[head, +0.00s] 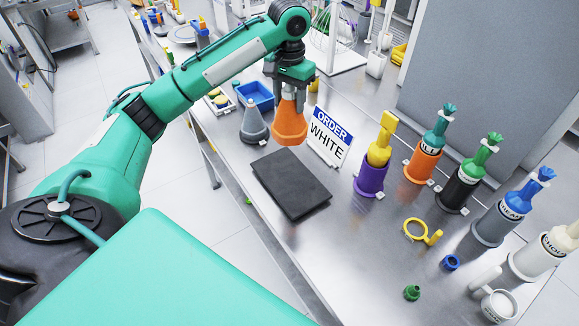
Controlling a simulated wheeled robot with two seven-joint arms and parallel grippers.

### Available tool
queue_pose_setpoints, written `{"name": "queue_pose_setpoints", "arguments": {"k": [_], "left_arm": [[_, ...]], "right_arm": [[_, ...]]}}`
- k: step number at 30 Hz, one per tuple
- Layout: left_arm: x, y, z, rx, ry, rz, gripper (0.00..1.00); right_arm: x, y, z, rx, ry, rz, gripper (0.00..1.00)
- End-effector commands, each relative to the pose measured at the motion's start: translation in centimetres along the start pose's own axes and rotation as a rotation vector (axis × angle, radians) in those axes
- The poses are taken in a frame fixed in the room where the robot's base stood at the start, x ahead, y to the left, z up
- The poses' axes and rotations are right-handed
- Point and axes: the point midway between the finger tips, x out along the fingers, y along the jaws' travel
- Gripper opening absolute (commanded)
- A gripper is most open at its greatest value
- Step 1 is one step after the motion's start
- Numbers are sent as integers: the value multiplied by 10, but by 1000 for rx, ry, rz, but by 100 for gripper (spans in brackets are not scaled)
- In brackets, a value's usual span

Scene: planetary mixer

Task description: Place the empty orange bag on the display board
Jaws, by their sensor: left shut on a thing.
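The orange bag (290,124) is a cone with its wide end down. My left gripper (291,88) is shut on its narrow upper end. The bag is upright, just beyond the far edge of the flat black display board (290,184) in the picture. I cannot tell whether its lower rim touches anything. The board lies flat on the steel table with nothing on it. My right gripper is not in view.
A grey cone (253,125) stands left of the orange bag. An ORDER WHITE sign (328,137) stands close on the right. A blue tray (256,95) is behind. Several filled bags in holders, like the purple holder (371,178), line the right. A yellow ring (422,231) lies in front.

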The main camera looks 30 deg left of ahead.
Motion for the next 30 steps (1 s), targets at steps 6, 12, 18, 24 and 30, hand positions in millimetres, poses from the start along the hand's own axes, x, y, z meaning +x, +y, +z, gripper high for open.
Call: {"name": "queue_pose_setpoints", "arguments": {"k": [6, 12, 18, 24, 30], "left_arm": [[54, 0, 2, -1, -8, -2, 8], [106, 0, 2, -2, -6, -2, 8], [138, 0, 1, -1, -3, -1, 8], [158, 0, 2, -1, -3, -2, 8], [183, 0, 1, -1, -1, -1, 8]], "right_arm": [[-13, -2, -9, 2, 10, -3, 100], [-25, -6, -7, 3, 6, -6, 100], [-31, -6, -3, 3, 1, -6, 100], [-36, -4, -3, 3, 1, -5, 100], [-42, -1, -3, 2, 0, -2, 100]]}}
